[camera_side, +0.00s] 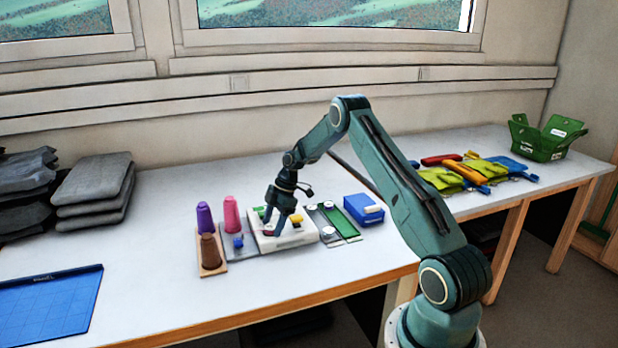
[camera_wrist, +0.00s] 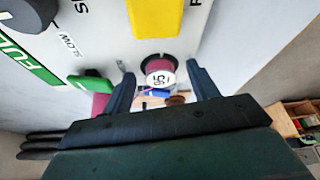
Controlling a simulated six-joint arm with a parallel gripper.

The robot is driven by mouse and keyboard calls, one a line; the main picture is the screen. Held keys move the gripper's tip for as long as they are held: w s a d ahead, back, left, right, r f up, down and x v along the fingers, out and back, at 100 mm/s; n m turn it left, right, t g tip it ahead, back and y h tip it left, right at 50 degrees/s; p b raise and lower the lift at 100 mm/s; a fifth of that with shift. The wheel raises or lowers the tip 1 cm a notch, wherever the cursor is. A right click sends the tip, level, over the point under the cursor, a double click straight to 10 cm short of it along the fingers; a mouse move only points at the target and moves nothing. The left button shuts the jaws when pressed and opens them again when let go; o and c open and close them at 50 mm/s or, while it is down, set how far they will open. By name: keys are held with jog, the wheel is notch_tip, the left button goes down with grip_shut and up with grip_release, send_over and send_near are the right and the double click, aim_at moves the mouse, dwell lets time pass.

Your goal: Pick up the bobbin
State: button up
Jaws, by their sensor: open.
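The bobbin (camera_wrist: 158,66) is a small maroon spool with a white round face marked with dark figures, seen in the wrist view. It sits at the white unit (camera_side: 304,237) on the table. My gripper (camera_side: 274,224) is lowered over this unit in the side view. In the wrist view my gripper (camera_wrist: 160,75) is open, with one finger on each side of the bobbin and gaps visible between. The bobbin is small and partly hidden by my gripper in the side view.
A yellow block (camera_wrist: 155,16), a green part (camera_wrist: 90,82) and a dark knob (camera_wrist: 28,12) are close by. Purple (camera_side: 204,218) and pink (camera_side: 231,214) cones stand left of the unit. A blue box (camera_side: 362,210) stands right.

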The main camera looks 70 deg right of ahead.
aim_at(274, 225)
jog(key=c, duration=1.1)
jog(key=shift+r, duration=0.1)
notch_tip(274, 225, up, 20)
jog(key=shift+f, duration=0.1)
dwell(0.8)
